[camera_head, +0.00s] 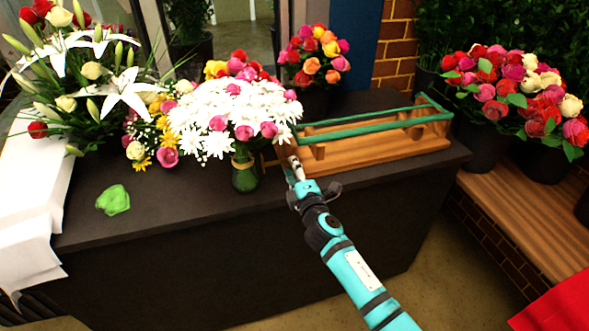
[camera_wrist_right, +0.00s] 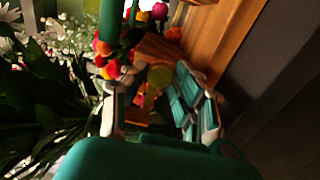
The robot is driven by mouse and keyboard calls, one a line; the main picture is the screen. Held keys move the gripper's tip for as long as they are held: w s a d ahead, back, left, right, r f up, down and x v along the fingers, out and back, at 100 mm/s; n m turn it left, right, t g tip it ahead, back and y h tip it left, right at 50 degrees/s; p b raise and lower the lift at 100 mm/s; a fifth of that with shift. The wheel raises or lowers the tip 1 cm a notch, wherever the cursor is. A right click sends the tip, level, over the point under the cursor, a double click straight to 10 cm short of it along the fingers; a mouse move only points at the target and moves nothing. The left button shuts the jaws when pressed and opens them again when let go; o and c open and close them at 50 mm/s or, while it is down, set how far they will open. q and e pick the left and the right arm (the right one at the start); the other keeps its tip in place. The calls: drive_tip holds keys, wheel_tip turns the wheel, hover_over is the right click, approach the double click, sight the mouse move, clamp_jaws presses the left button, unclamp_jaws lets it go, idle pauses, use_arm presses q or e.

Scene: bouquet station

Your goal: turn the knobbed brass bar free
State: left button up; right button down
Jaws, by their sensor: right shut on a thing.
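The wooden rack (camera_head: 380,150) with a green rail frame (camera_head: 375,120) stands on the dark counter, right of the white daisy bouquet. My right gripper (camera_head: 295,165) reaches up from the front to the rack's left end, beside the bouquet. In the right wrist view, a yellowish round knob, part of the brass bar (camera_wrist_right: 160,77), shows between the fingers of my gripper (camera_wrist_right: 155,100). The gripper is shut on it. Most of the bar is hidden by the gripper and dim light, so its angle cannot be told. My left gripper is not in view.
The daisy bouquet (camera_head: 232,108) in a green glass vase (camera_head: 245,175) stands close left of my right gripper. A crumpled green piece (camera_head: 113,200) and white paper (camera_head: 35,200) lie further left. Rose buckets (camera_head: 485,150) stand on a wooden bench at right. The counter's front is bare.

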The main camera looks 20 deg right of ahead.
drive_tip(key=c, duration=1)
unclamp_jaws()
drive_tip(key=shift+s+d, duration=0.1)
drive_tip(key=shift+s, duration=3.95)
drive_tip(key=s+d+f+m+g, duration=0.1)
drive_tip(key=s+f+m+g, duration=0.2)
drive_tip(key=f, duration=0.8)
drive_tip(key=s+d+f+m+g, duration=0.1)
drive_tip(key=s+f+m+g, duration=0.1)
drive_tip(key=s+f, duration=0.65)
drive_tip(key=s+d+f+m+g, duration=0.1)
drive_tip(key=s+f+m+g, duration=0.15)
drive_tip(key=f, duration=1.15)
drive_tip(key=s+d+f+m+g, duration=0.1)
drive_tip(key=s+f+m+g, duration=0.2)
drive_tip(key=s, duration=0.9)
drive_tip(key=s+d+f+m+g, duration=0.1)
drive_tip(key=s+f+m+g, duration=0.1)
drive_tip(key=s+f, duration=0.8)
drive_tip(key=s+d+f+m+g, duration=0.1)
drive_tip(key=s+f+m+g, duration=0.2)
drive_tip(key=s+f, duration=0.4)
drive_tip(key=shift+s+f+m+g+h, duration=0.2)
drive_tip(key=shift+s+g, duration=0.2)
drive_tip(key=shift+s, duration=1.8)
drive_tip(key=shift+s+f+m+g+h, duration=0.15)
drive_tip(key=shift+s+g, duration=0.2)
drive_tip(key=shift+s, duration=1.85)
